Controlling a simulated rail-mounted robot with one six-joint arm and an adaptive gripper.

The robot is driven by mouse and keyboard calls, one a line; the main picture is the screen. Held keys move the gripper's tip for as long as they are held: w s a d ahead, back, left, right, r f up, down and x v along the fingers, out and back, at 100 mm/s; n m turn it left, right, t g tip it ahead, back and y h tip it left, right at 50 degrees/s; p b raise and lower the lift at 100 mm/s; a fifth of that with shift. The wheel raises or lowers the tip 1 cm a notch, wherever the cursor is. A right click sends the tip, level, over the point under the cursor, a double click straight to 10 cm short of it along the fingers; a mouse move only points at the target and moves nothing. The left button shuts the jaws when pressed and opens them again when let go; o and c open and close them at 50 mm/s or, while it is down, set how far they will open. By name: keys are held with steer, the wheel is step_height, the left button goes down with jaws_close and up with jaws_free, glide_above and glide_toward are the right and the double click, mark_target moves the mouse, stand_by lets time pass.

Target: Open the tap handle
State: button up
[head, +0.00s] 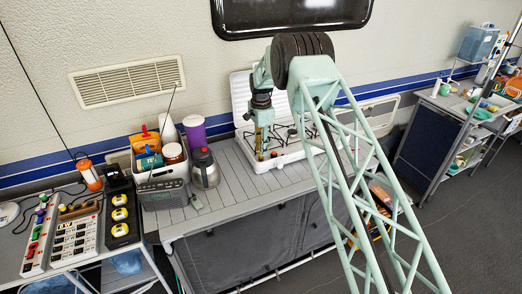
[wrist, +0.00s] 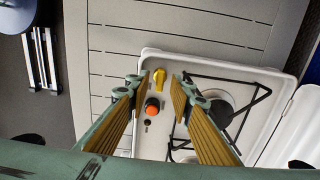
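A yellow handle (wrist: 159,79), which looks like the tap handle, sits on the white camp stove (wrist: 150,57) near its edge. An orange-and-black knob (wrist: 152,107) is just below it in the wrist view. My gripper (wrist: 161,82) is open, its two ribbed yellow-brown fingers apart with the yellow handle showing between their tips. I cannot tell how far above the handle the tips are. In the head view my gripper (head: 263,145) points down over the left part of the stove (head: 246,127), hiding the handle there.
The stove's burners and black pot supports (wrist: 228,105) lie right of my fingers. The slatted tabletop (head: 232,192) in front is mostly clear.

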steer(key=shift+f, duration=0.4)
steer(key=shift+c, duration=0.2)
jaws_close()
